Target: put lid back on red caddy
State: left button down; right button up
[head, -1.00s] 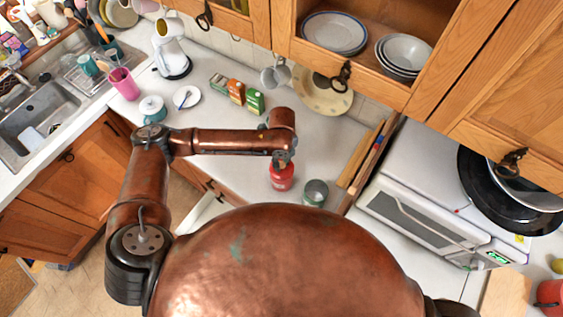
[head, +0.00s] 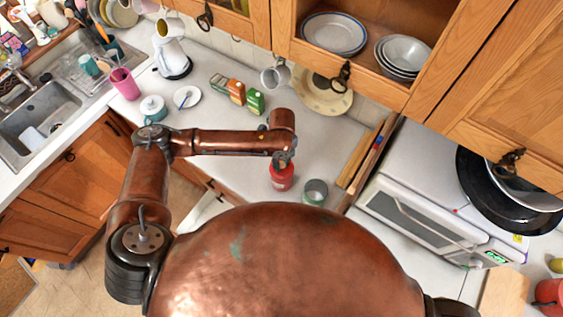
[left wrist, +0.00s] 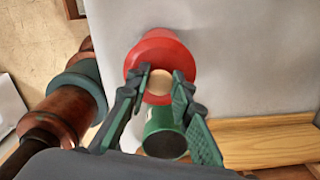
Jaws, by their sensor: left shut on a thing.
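The red caddy (head: 281,178) stands on the white counter, directly under my left gripper (head: 283,158). In the left wrist view, the red of the caddy and its lid (left wrist: 158,50) shows beyond the fingers. A round tan knob (left wrist: 160,82) sits between the fingertips of my left gripper (left wrist: 157,90), which is shut on it. The fingers partly hide the red parts, and I cannot tell whether the lid rests on the caddy or is just above it. My right gripper is out of view.
A green tin (head: 315,192) stands close to the right of the caddy; it also shows in the left wrist view (left wrist: 165,135). Wooden boards (head: 362,160) and a white oven (head: 415,215) are further right. Small boxes (head: 236,92) stand behind. The counter left of the caddy is clear.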

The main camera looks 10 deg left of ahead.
pick_arm(q)
jog(key=shift+p, duration=0.4)
dwell(0.6)
jog(key=c, duration=1.6)
grip_release()
jog(key=o, duration=0.5)
jog(key=shift+c, duration=0.2)
jog(key=shift+r, duration=0.1)
